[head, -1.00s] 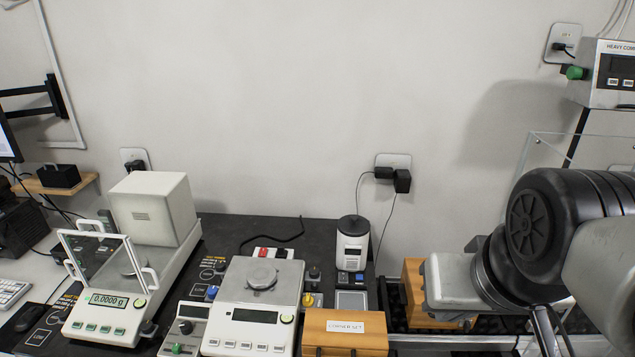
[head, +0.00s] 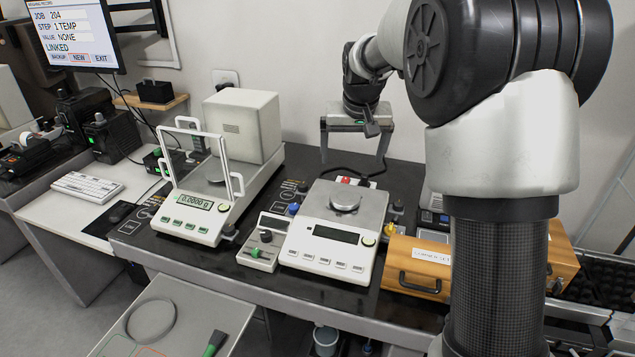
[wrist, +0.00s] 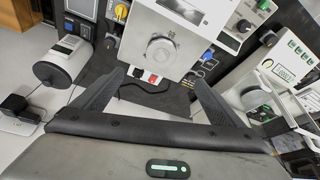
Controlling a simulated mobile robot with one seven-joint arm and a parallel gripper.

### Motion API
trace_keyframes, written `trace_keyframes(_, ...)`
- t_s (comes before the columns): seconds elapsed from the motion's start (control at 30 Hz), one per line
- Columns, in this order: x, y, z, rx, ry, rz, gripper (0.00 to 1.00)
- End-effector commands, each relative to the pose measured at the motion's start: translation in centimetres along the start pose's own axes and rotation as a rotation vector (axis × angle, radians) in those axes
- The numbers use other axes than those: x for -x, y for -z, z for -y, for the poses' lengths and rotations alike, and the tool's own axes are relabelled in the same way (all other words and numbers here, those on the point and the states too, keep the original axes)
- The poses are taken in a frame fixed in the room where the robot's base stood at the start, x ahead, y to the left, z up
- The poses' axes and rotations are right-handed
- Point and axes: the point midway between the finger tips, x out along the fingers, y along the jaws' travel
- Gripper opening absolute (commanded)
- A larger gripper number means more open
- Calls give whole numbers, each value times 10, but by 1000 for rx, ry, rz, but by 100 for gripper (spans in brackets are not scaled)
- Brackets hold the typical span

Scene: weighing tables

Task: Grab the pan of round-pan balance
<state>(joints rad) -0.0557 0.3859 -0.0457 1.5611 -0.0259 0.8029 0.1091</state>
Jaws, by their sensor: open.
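A white balance (head: 330,236) stands mid-table, with a square steel top bearing a round metal pan or disc (head: 345,200). In the wrist view the round piece (wrist: 161,50) lies beyond the fingertips. A second balance (head: 190,222), left, has a clear shield and a small grey round pan (head: 217,181) behind it. Which one the task names is not certain. My gripper (head: 353,160) is open and empty, behind and above the middle balance, fingers pointing down. In the wrist view my gripper (wrist: 158,76) has its fingers spread, apart from the pan.
A small control box (head: 267,242) stands between the balances. A wooden case (head: 416,268) is to the right, partly behind my arm. A white canister (wrist: 58,72) shows in the wrist view. A lower table (head: 170,325) in front holds a ring and a brush.

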Motion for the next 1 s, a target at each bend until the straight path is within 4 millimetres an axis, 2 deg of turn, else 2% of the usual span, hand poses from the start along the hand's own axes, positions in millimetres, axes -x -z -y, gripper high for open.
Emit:
trace_keyframes(0.17,-26,2,0,-1,-2,3,92)
trace_keyframes(0.4,-79,0,0,-1,-1,6,92)
trace_keyframes(0.6,-114,1,1,-1,-1,3,92)
trace_keyframes(0.87,-130,0,1,-1,-1,2,92)
trace_keyframes(1.0,-145,-3,2,0,-1,4,92)
